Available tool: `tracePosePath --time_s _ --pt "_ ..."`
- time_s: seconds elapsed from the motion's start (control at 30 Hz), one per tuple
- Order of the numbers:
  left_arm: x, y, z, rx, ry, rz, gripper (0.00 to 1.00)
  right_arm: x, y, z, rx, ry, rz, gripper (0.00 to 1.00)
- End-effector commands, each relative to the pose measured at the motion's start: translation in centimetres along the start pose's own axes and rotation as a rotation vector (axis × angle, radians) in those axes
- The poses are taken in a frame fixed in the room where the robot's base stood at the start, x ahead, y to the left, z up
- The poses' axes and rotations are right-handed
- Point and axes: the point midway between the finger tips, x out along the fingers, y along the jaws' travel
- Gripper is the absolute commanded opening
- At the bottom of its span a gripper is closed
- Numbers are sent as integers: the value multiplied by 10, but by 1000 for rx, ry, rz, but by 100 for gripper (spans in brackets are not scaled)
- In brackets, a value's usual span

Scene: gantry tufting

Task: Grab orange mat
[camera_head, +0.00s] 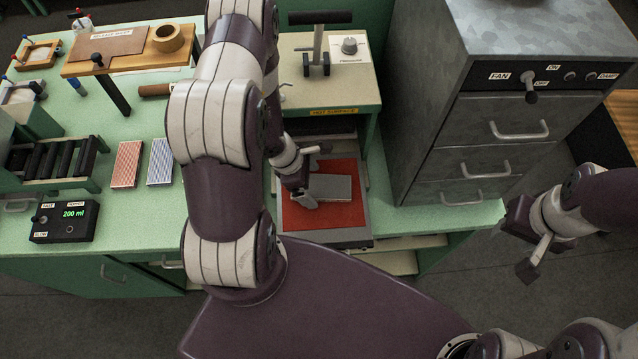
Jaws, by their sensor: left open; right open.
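The orange mat (347,213) is a flat red-orange sheet on a grey tray (325,236) below the press, near the front of the green bench. A grey flat slab (335,188) lies over the middle of the mat and hides part of it. My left gripper (311,176) is open at the left part of the mat, beside the slab. I cannot tell whether it touches either. My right gripper (522,243) is open and empty, out to the right beyond the bench, far from the mat.
The press (326,97), labelled hot surface, stands just behind the mat. A grey drawer cabinet (470,140) stands to its right. A pink block (126,164) and a blue block (160,161) lie left of my arm. A control box (64,222) reads 200 ml.

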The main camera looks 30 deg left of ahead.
Motion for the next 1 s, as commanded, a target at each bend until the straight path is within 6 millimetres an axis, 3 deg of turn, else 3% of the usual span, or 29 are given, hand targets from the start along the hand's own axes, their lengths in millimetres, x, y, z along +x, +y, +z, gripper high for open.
tracePosePath --time_s 0.17,0.33,0.37,0.7,0.93,1.0 --pt "1 0 0 2 -1 0 100 0 0 0 0 0 0 43" --pt "1 0 0 2 -1 0 48 0 0 0 0 0 0 43" --pt "1 0 0 2 -1 0 44 0 0 0 0 0 0 43" --pt "-3 0 2 3 -1 0 44 2 0 0 0 0 0 43" --pt "-38 2 16 7 -1 5 44 6 0 1 0 0 0 43" --pt "-41 -14 19 5 -1 2 44 17 0 2 0 0 0 43"
